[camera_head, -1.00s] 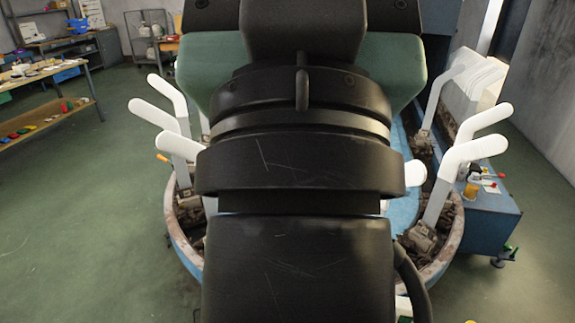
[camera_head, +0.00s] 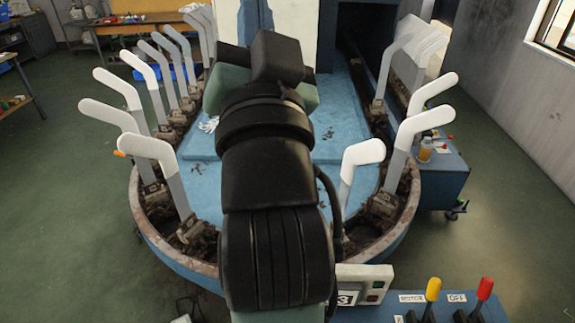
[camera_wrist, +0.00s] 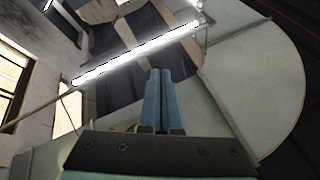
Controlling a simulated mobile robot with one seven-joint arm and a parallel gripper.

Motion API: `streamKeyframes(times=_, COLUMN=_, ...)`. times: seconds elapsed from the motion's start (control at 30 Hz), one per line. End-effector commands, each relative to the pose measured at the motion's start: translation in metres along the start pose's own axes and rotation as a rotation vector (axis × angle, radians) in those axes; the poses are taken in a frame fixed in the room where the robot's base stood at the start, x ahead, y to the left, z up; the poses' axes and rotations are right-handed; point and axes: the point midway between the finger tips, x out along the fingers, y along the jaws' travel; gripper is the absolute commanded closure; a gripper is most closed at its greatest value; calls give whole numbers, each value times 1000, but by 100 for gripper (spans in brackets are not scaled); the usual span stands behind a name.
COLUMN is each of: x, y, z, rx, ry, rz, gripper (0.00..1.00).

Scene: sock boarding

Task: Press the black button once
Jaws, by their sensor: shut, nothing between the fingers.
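I cannot make out a black button in either view. A pale control box (camera_head: 364,284) with small green and red spots and a partly hidden label stands at the bottom of the head view. My arm covers its left side. My gripper (camera_wrist: 158,72) shows in the wrist view with its two blue-grey fingers together and nothing between them. It points up toward a bright tube lamp (camera_wrist: 140,54), apart from any control. In the head view, my arm hides the fingers.
A yellow-topped lever (camera_head: 433,289) and a red-topped lever (camera_head: 484,288) stand on a blue panel at bottom right. White sock forms (camera_head: 426,122) ring the blue oval machine. A blue side cabinet (camera_head: 440,175) stands right. Green floor is open at left.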

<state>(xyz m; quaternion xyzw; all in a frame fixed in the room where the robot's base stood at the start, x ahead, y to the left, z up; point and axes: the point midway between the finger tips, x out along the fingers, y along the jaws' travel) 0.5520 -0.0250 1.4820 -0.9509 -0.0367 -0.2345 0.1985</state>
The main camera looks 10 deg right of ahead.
Motion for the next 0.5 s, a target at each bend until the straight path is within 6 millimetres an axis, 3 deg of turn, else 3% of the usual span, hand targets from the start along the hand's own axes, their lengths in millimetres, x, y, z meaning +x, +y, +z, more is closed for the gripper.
streamKeyframes(times=0.03, x=20, y=15, z=11, rx=99, ry=-80, rz=51, gripper=100)
streamKeyframes(times=0.1, x=32, y=42, z=42, rx=257, ry=-176, rz=131, gripper=100)
streamKeyframes(times=0.23, x=34, y=93, z=100, rx=563, ry=-320, rz=323, gripper=100)
streamKeyframes(times=0.37, x=12, y=142, z=156, rx=871, ry=-410, rz=566, gripper=100)
streamKeyframes(times=0.5, x=-34, y=185, z=208, rx=1186, ry=-436, rz=866, gripper=100)
